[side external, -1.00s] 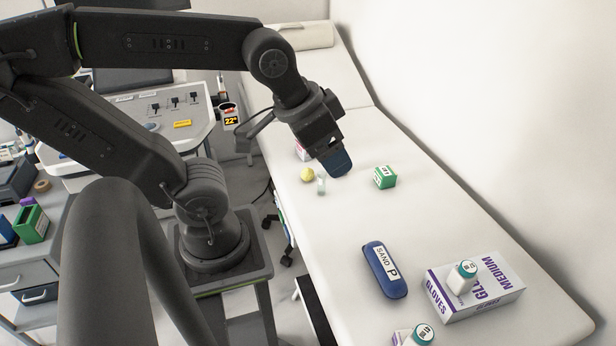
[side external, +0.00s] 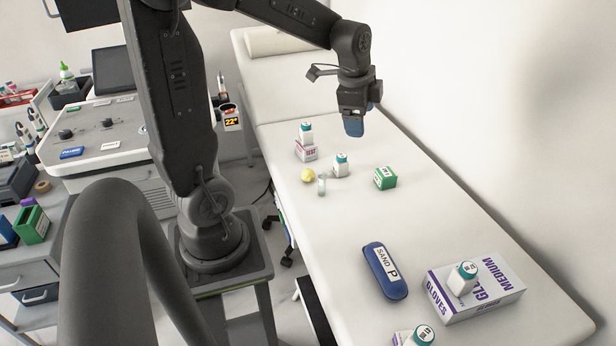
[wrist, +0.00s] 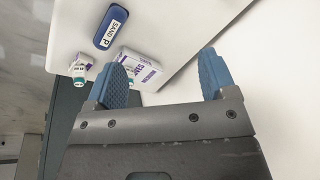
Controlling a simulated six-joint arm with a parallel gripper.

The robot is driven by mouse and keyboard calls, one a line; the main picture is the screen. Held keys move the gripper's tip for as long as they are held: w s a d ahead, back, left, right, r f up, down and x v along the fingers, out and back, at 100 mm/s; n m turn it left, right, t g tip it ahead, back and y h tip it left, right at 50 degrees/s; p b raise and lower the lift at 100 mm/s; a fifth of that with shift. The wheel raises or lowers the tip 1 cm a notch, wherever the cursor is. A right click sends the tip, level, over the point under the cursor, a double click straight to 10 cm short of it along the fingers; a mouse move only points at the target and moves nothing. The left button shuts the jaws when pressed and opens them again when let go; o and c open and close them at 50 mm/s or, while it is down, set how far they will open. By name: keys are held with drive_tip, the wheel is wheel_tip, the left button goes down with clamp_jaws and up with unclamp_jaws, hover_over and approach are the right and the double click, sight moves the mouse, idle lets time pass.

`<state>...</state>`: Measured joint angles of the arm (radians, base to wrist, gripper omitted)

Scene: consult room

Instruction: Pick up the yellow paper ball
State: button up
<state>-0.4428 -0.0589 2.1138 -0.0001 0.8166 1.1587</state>
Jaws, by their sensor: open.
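The yellow paper ball (side external: 308,175) rests on the white couch (side external: 450,221) near its left edge in the side view. A small clear vial (side external: 321,184) stands just to its right. My gripper (side external: 354,127) is up and to the right of the ball, above the far part of the couch, apart from everything. The wrist view shows its blue fingers (wrist: 162,82) spread wide with nothing between them. The ball does not show in the wrist view.
Nearer are a blue sand pouch (side external: 384,270) and a glove box (side external: 475,287) with a bottle on top.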

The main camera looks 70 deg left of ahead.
drive_tip(key=w+a+f+m+g, duration=0.1)
drive_tip(key=w+a+f+m, duration=0.15)
drive_tip(key=a+f, duration=0.5)
drive_tip(key=m+g+h, duration=0.1)
drive_tip(key=m+g, duration=0.1)
drive_tip(key=m, duration=0.6)
approach(308, 172)
drive_tip(key=shift+n, duration=0.25)
drive_tip(key=f, duration=0.5)
drive_tip(key=shift+a+f, duration=0.15)
drive_tip(key=shift+a, duration=0.25)
drive_tip(key=shift+w+d+f, duration=0.1)
drive_tip(key=shift+f, duration=3.1)
drive_tip(key=shift+c, duration=0.4)
drive_tip(key=c, duration=0.9)
